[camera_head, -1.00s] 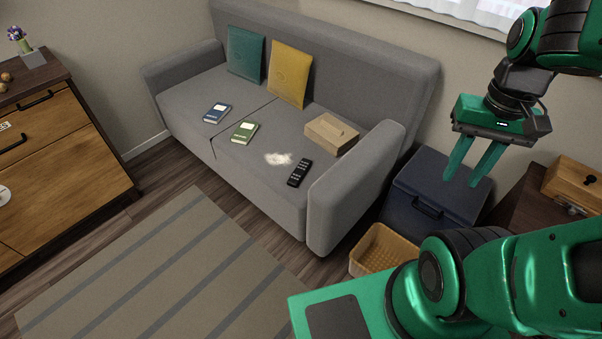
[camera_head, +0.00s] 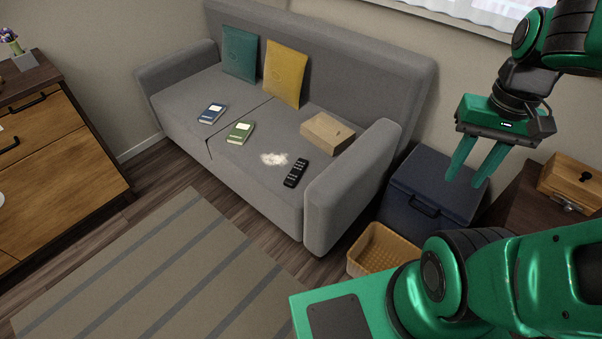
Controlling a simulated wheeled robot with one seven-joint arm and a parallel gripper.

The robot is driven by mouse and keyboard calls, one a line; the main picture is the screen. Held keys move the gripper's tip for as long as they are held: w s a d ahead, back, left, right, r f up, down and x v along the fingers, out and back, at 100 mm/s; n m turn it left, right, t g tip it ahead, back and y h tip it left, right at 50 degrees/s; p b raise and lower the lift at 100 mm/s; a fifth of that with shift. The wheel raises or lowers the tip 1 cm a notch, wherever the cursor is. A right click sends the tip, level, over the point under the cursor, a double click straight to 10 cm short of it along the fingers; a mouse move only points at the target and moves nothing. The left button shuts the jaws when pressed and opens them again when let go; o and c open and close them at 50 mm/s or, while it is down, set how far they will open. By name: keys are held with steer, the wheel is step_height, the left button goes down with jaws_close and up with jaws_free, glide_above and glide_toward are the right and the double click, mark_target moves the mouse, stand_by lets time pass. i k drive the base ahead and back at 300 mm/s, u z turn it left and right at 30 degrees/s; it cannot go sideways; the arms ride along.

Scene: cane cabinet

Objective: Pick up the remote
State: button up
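The black remote (camera_head: 296,172) lies flat on the grey sofa seat, near the sofa's right armrest. My gripper (camera_head: 464,183) hangs in the air at the upper right, to the right of the sofa and well apart from the remote. Its two green fingers point down and stand apart with nothing between them. Nothing hides the remote.
On the sofa (camera_head: 262,197) are a white fluffy thing (camera_head: 273,159), a cardboard box (camera_head: 327,132), a green book (camera_head: 240,132), a blue book (camera_head: 211,113) and two cushions. The right armrest (camera_head: 352,185) rises beside the remote. A wicker basket (camera_head: 360,262) and dark blue box (camera_head: 432,190) stand right.

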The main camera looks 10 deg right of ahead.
mark_target(291, 179)
steer(key=z, duration=2.65)
steer(key=k, duration=0.95)
steer(key=u, duration=2)
steer(key=i, duration=0.95)
steer(key=z, duration=0.05)
